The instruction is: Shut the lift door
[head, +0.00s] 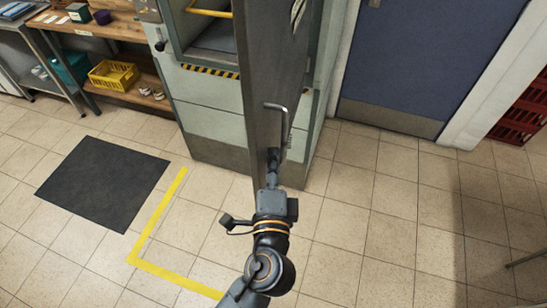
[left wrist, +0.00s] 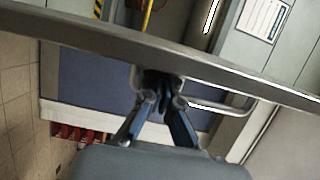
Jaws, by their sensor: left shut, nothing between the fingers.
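The lift door (head: 262,60) stands open, jutting out from the lift and seen nearly edge-on in the head view. Its bent metal bar handle (head: 285,128) is on the right-hand face. The lift cabinet (head: 208,115) is behind, with its opening exposed at the left of the door. My left gripper (head: 273,156) is shut and empty, close to the door by the lower end of the handle. In the left wrist view the door (left wrist: 90,38) crosses the picture as a slanting strip, and the gripper's tips (left wrist: 157,80) are at it, beside the handle (left wrist: 225,107). I cannot tell whether they touch. My right gripper is out of view.
A dark mat (head: 103,182) and a yellow floor line (head: 150,225) lie left of my arm. A wooden shelf unit (head: 120,32) with a yellow basket (head: 114,75) stands at the upper left. A blue door (head: 425,60) and red crates (head: 522,115) are right. Tiled floor is clear at right.

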